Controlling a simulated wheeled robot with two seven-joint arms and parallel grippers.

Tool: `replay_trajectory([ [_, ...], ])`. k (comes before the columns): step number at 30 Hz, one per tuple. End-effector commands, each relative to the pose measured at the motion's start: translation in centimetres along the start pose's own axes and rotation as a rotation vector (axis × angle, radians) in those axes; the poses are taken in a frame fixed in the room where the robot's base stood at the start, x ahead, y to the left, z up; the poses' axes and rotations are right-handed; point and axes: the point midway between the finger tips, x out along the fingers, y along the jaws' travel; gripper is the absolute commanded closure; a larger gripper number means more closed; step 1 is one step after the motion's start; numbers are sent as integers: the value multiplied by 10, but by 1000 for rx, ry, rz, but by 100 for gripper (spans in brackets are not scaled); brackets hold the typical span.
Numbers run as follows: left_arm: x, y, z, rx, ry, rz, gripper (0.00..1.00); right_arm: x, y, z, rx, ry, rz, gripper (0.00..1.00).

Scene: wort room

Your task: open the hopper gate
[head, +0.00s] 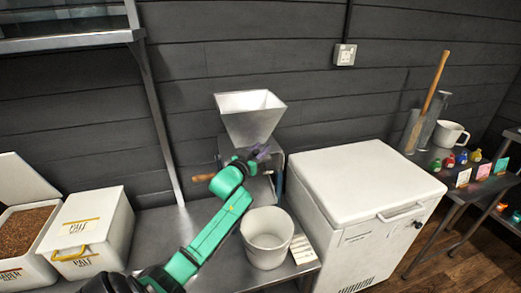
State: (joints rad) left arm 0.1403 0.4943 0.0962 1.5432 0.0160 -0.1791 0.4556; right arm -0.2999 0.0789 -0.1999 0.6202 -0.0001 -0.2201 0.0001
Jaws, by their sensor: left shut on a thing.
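The metal hopper (251,118) is a pale grey funnel on top of a mill on the steel bench. My left arm comes up from the bottom left. My left gripper (262,153) is at the hopper's narrow lower end, on the front side. It is shut on the hopper gate there, and the fingers and wrist hide nearly all of the gate. I cannot tell how far the gate is drawn. A wooden crank handle (203,178) sticks out left of the mill, behind my arm. My right gripper is not in view.
A white bucket (267,238) stands below the mill, close to my forearm. A white chest freezer (365,180) fills the right side of the bench area. Lidded white bins (90,228) stand at the left, one open with grain (24,230). A sheet of paper (302,250) lies beside the bucket.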

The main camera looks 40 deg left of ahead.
Motion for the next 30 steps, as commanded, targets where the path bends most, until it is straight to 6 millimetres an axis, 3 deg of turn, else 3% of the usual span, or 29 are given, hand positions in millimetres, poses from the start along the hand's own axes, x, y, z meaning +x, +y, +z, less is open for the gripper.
replay_trajectory([
  [23,0,0,0,-1,-2,0,100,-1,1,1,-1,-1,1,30],
  [30,-22,24,-1,-6,-4,4,100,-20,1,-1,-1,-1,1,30],
])
